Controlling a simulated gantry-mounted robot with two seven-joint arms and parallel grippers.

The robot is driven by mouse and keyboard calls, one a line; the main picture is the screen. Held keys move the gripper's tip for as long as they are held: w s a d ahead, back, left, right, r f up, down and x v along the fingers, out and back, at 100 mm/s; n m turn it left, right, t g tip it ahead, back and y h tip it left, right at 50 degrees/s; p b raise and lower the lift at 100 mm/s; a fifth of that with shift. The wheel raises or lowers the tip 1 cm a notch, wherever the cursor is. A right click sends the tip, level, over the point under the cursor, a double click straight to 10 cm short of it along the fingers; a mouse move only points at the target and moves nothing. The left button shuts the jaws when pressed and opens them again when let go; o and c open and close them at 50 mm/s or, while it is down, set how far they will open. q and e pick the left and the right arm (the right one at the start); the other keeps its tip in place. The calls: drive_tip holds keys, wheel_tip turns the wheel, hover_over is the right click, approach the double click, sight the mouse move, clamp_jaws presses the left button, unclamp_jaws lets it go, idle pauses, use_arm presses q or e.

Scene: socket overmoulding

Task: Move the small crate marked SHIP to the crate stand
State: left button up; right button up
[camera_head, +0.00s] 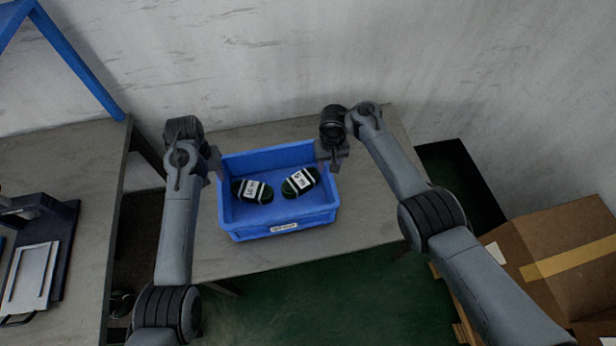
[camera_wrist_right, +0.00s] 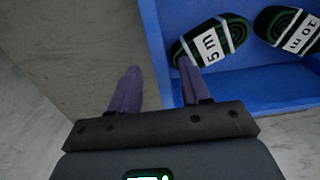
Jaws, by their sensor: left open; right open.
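A small blue crate (camera_head: 277,226) stands on the grey table, with a white label on its front wall too small to read. It holds two dark green banded coils with white tags, a left one (camera_head: 253,191) and a right one (camera_head: 300,182). My left gripper (camera_head: 213,170) is open at the crate's left wall; its fingertips are hard to make out. My right gripper (camera_head: 331,160) is open at the right wall. In the right wrist view, its fingers (camera_wrist_right: 158,88) lie either side of the crate's wall (camera_wrist_right: 160,60); contact cannot be told. I cannot identify a crate stand.
The grey table (camera_head: 375,215) has bare room around the crate, up to the white wall behind. Another bench (camera_head: 75,165) at left carries a dark fixture (camera_head: 50,235) and a blue frame. Cardboard boxes (camera_head: 560,240) stand at right. The floor is green.

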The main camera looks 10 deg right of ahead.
drive_tip(key=shift+r, duration=2.65)
